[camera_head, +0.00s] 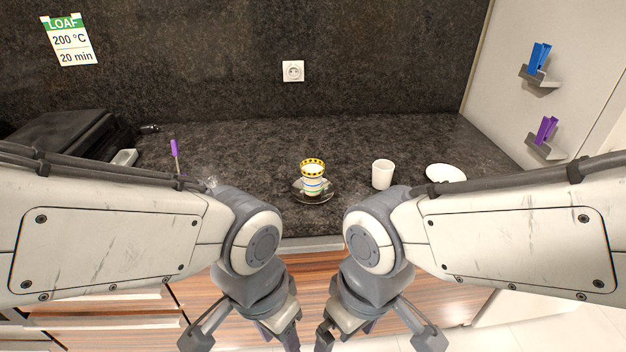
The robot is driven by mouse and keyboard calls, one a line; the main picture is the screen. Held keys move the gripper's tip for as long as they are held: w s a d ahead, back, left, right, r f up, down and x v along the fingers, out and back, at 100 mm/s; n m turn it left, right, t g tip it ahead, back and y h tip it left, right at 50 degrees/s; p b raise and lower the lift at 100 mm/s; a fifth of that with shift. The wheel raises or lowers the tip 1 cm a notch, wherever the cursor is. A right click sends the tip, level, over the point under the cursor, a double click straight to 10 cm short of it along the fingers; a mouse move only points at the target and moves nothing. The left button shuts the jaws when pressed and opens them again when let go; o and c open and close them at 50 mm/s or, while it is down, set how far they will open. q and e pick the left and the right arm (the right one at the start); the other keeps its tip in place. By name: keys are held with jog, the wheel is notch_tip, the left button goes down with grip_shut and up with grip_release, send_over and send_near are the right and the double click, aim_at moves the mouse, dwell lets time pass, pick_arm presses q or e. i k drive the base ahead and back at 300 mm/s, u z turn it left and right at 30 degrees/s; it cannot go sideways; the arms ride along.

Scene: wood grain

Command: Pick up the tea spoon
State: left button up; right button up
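A yellow-rimmed, striped cup (313,178) stands on a saucer (318,200) near the counter's front edge. A small shape lies on the saucer at the cup's left; I cannot tell whether it is the tea spoon. No spoon shows clearly. A thin item with a purple handle (174,148) stands at the left, its lower part hidden by my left arm. My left gripper (243,338) hangs below the counter edge, fingers spread and empty. My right gripper (377,338) hangs likewise to its right, fingers spread and empty. Both are apart from the cup and saucer.
A white cup (382,174) and a white dish (445,173) stand right of the saucer. A black appliance (62,135) is at the left. Wooden drawer fronts (310,275) lie below the dark counter (240,150), whose back middle is clear.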

aim_at(174, 146)
jog(key=u, duration=1.85)
jog(key=i, duration=1.25)
jog(key=z, duration=1.4)
